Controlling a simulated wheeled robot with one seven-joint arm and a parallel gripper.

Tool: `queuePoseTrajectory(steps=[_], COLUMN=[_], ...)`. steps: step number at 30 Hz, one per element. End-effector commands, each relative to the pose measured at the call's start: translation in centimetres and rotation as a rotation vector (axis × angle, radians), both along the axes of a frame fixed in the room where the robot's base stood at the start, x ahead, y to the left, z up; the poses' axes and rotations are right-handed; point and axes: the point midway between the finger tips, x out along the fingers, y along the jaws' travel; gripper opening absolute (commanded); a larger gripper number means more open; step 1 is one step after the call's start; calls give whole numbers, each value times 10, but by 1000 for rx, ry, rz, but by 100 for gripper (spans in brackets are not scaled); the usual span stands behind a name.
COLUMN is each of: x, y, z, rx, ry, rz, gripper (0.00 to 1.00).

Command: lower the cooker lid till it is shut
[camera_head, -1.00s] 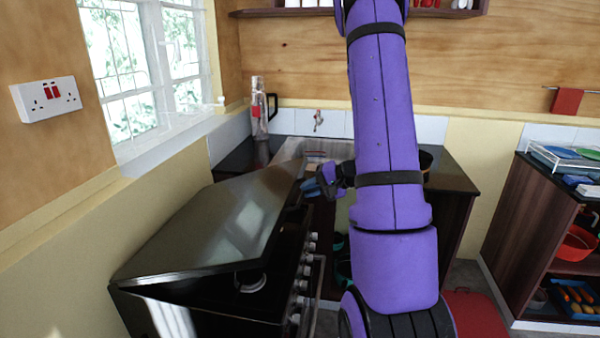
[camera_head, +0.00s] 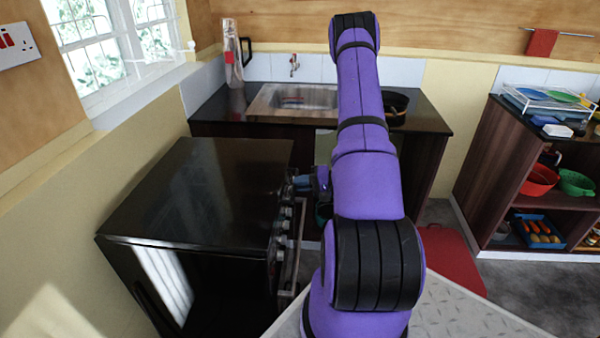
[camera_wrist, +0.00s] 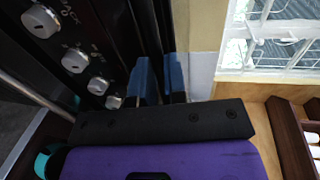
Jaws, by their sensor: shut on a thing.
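The black cooker lid (camera_head: 195,190) lies flat across the top of the cooker (camera_head: 200,300) in the head view. I see no clear gap under its near edge. My gripper (camera_head: 304,183) is at the lid's right-hand front edge, near the far end of the row of knobs (camera_head: 282,225). In the wrist view, the blue fingers of my gripper (camera_wrist: 161,85) stand on either side of the dark lid edge and are shut on it. The knobs (camera_wrist: 75,60) are to the left there. The exact contact at the fingertips is partly hidden.
An oven handle rail (camera_head: 294,250) runs along the cooker front. Beyond are a counter with a sink (camera_head: 290,100), a bottle (camera_head: 232,60) and a black pan (camera_head: 396,105). A red stool (camera_head: 450,258) and a shelf unit (camera_head: 490,180) stand right.

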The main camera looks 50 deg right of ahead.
Motion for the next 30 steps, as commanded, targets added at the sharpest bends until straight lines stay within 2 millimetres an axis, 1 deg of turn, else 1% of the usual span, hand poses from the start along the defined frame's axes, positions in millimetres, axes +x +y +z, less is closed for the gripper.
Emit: queuePoseTrajectory(steps=[1,3,10,24,25,30], x=[0,0,-1,-1,-1,-1], y=[0,0,0,1,1,1], z=[-6,-13,-28,-31,-31,-30], rx=[2,2,-1,0,-1,1], ry=[2,2,7,9,10,9], rz=[-1,-1,-1,0,0,1], gripper=[0,0,0,0,38,38])
